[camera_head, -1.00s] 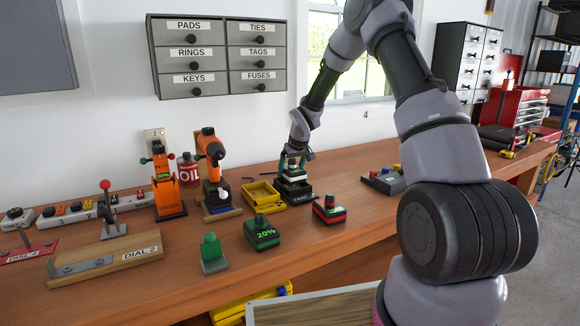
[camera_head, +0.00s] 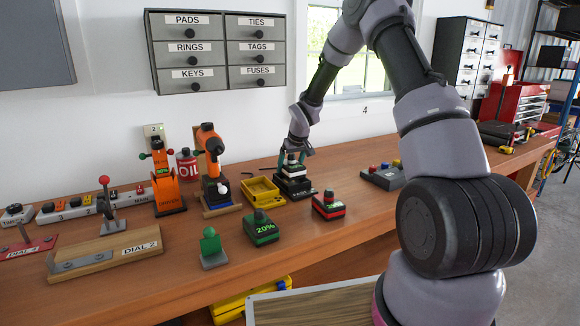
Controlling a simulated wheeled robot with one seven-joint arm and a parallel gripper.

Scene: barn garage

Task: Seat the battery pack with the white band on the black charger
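The battery pack with the white band (camera_head: 293,171) sits on the black charger (camera_head: 294,188) near the middle of the bench. It looks upright, and its white band shows around a dark body. My gripper (camera_head: 295,157) is just above the pack. Its teal fingers look spread wide, one on each side of the pack's top knob, apart from it as far as I can see. The exact contact between pack and charger is too small to make out.
A pack reading 20% (camera_head: 261,229) and a red-banded pack (camera_head: 328,204) stand in front. A yellow tray (camera_head: 262,190) is just left of the charger. Orange tools (camera_head: 164,182) stand farther left. A grey block with coloured buttons (camera_head: 384,176) is at right.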

